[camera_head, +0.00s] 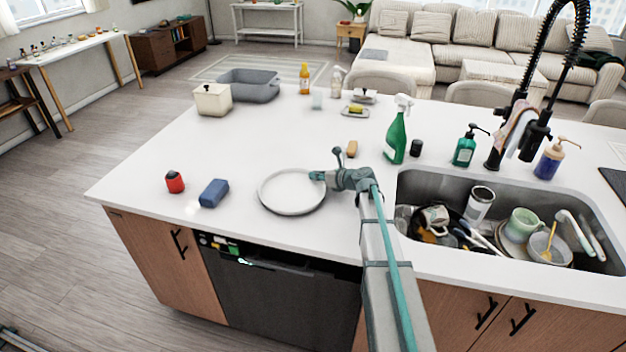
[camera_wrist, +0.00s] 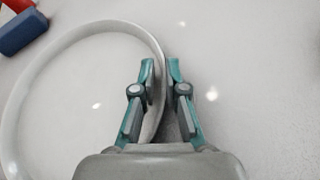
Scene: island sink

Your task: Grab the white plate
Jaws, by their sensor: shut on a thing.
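The white plate (camera_head: 291,192) lies on the white island counter, left of the sink. It also fills the left part of the wrist view (camera_wrist: 85,105), where only part of it shows. My gripper (camera_head: 318,176) is at the plate's right edge. In the wrist view, the teal fingers of my gripper (camera_wrist: 163,75) are shut on the plate's rim, one finger inside the rim and one outside. I cannot tell whether the plate is lifted off the counter.
A blue sponge (camera_head: 214,193) and a red item (camera_head: 175,182) lie left of the plate. A green spray bottle (camera_head: 397,132) stands behind the sink (camera_head: 408,180), which is full of dishes. The counter (camera_head: 245,140) behind the plate is clear.

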